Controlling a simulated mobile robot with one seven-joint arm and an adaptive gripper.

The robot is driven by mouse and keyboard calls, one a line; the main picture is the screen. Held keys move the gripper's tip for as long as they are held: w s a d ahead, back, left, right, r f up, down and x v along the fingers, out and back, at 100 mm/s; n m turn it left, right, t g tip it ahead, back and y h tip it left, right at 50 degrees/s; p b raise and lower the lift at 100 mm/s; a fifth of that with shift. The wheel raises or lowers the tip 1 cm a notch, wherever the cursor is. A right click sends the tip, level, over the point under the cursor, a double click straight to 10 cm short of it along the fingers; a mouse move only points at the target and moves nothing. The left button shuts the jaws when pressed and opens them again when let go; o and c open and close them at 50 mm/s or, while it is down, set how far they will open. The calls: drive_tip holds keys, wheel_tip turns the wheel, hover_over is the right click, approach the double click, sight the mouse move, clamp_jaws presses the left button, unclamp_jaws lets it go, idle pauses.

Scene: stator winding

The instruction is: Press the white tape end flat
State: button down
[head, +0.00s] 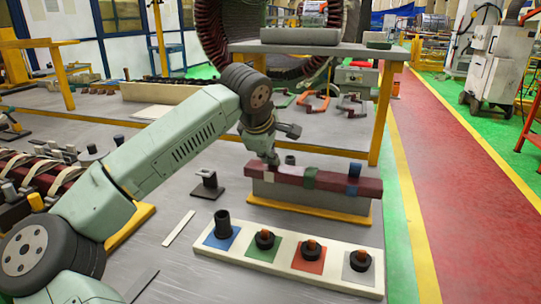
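A dark red bar (332,184) lies on a grey block (300,197) with a yellow base. A green band (310,178) is around its middle and blue bands (353,187) are near its right end. My gripper (273,162) points down at the bar's left part, at or just above its top. The fingers are too small and dark to tell whether they are open or touching the bar.
A white board (335,275) in front has blue, green, red and grey squares with dark round pieces on them. A white strip (179,228) lies flat on the table to its left. A small black stand (207,185) is left of the bar. A raised shelf (330,50) stands behind.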

drive_tip(key=f+t+b, duration=0.1)
drive_tip(key=b, duration=0.2)
drive_tip(key=shift+s+a+f+b, duration=0.1)
drive_tip(key=shift+b, duration=0.3)
drive_tip(key=t+b, duration=0.1)
drive_tip(key=b, duration=0.3)
drive_tip(key=shift+s+f+h, duration=0.15)
drive_tip(key=shift+s+h, duration=0.05)
drive_tip(key=shift+h, duration=0.2)
drive_tip(key=shift+s+r+t+b, duration=0.1)
drive_tip(key=shift+r+t+b, duration=0.15)
drive_tip(key=shift+t+b, duration=0.45)
drive_tip(key=shift+r, duration=0.1)
drive_tip(key=c, duration=2.3)
unclamp_jaws()
drive_tip(key=o, duration=0.5)
drive_tip(key=shift+c, duration=0.2)
drive_tip(key=v, duration=0.8)
